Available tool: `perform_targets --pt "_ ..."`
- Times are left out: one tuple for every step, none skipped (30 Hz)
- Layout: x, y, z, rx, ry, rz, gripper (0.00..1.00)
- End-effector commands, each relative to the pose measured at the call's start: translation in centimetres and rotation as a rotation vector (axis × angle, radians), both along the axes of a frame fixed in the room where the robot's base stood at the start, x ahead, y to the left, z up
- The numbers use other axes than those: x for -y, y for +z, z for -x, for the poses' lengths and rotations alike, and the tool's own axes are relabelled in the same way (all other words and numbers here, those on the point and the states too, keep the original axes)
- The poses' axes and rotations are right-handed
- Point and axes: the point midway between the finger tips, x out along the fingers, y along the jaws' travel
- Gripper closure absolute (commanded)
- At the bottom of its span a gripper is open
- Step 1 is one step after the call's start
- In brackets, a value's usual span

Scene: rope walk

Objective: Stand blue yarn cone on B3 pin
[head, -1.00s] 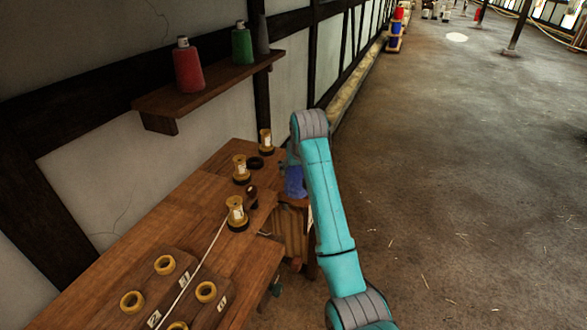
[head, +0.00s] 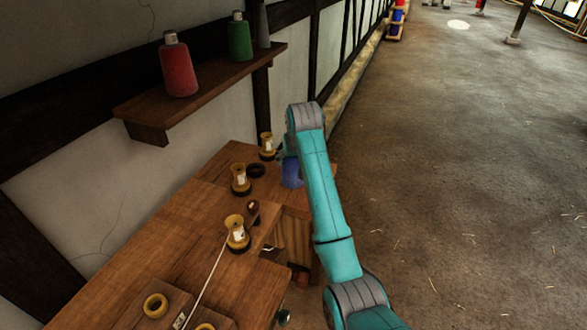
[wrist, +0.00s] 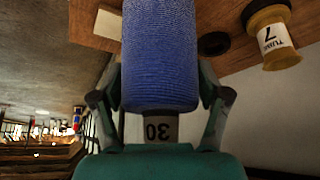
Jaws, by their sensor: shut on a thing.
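The blue yarn cone (head: 291,173) hangs at the end of my arm, beside the right edge of the wooden bench. In the wrist view the blue cone (wrist: 160,55) fills the space between the fingers of my gripper (wrist: 160,82). The gripper is shut on it near its pale end, which carries a tag reading 30 (wrist: 160,128). The cone's far end runs out of the picture. In the head view the fingers are mostly hidden behind my arm. I cannot make out which pin is B3.
A wall shelf (head: 195,95) holds a red cone (head: 178,68), a green cone (head: 239,40) and a grey one (head: 263,28).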

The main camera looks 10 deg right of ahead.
Motion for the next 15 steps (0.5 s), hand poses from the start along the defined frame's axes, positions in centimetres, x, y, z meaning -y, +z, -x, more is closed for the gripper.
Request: perform_targets --pt "0.0 -0.4 0.0 -0.001 0.0 0.0 0.67" --pt "0.0 -0.6 0.0 -0.002 0.0 0.0 0.67" --pt "0.0 -1.1 0.1 -0.003 0.0 0.0 0.67" --pt "0.0 -1.5 0.1 -0.003 0.0 0.0 0.67" --pt "0.0 -1.9 0.1 -0.003 0.0 0.0 0.67" --pt "0.0 -2.5 0.1 -0.003 0.0 0.0 0.67" --pt "0.0 -2.9 0.1 -0.003 0.0 0.0 0.67" --pt "0.0 -3.2 0.1 -0.002 0.0 0.0 0.67" --pt "0.0 -3.5 0.0 -0.001 0.0 0.0 0.67" --pt "0.0 -3.6 0.0 0.0 0.0 0.0 0.67" --pt "0.0 -3.7 0.0 0.0 0.0 0.0 0.67" --pt "0.0 -3.7 0.0 0.001 0.0 0.0 0.67" --pt "0.0 -3.7 0.0 0.001 0.0 0.0 0.67" --pt "0.0 -3.7 0.0 0.001 0.0 0.0 0.67" --pt "0.0 -3.7 0.0 0.001 0.0 0.0 0.67"
